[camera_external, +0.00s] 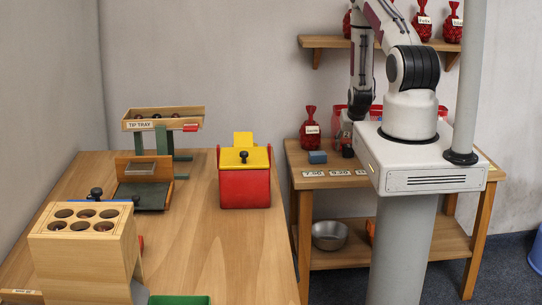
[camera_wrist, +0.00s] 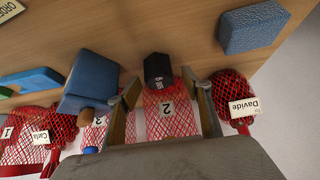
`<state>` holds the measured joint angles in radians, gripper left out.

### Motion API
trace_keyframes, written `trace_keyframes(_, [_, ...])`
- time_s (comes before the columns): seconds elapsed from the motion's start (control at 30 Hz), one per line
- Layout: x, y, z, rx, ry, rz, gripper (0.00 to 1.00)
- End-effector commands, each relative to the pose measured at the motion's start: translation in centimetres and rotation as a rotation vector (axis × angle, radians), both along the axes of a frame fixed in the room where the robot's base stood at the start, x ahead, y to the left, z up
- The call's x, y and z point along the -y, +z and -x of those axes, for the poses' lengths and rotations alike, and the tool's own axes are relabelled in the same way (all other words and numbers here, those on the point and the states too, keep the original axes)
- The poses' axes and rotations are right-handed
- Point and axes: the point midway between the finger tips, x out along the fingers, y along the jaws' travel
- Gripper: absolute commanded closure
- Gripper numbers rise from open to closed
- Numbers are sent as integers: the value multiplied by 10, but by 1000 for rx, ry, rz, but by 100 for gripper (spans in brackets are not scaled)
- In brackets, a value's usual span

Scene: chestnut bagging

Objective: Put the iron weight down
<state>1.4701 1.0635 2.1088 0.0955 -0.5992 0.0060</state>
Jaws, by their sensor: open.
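The iron weight (camera_wrist: 158,68) is a small black block with pale lettering, on the wooden side table in the wrist view. It also shows as a dark block (camera_external: 348,151) under my gripper in the external view. My gripper (camera_wrist: 167,92) is open, its two fingers apart on either side of the line to the weight. The weight lies just beyond the fingertips, and I see no finger pressing on it. In the external view my gripper (camera_external: 345,131) points down over the side table, partly hidden by my arm and base.
A blue block (camera_wrist: 252,28) and a red net bag labelled Davide (camera_wrist: 230,92) are beside the weight. Several net bags and another blue object (camera_wrist: 92,80) crowd the other side. Price cards (camera_external: 340,173) lie along the side table's front. A red-yellow box (camera_external: 244,188) stands on the large table.

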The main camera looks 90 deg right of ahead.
Motion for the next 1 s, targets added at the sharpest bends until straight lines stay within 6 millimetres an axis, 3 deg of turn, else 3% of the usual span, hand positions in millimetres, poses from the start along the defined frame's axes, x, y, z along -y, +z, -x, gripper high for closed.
trace_keyframes(0.23, [8, -12, 0, 1, -1, 0, 51])
trace_keyframes(0.77, [9, -12, 0, 1, -1, 2, 51])
trace_keyframes(0.93, [9, -12, 0, 1, -1, 2, 96])
trace_keyframes(1.0, [9, -12, 0, 1, -1, 2, 100])
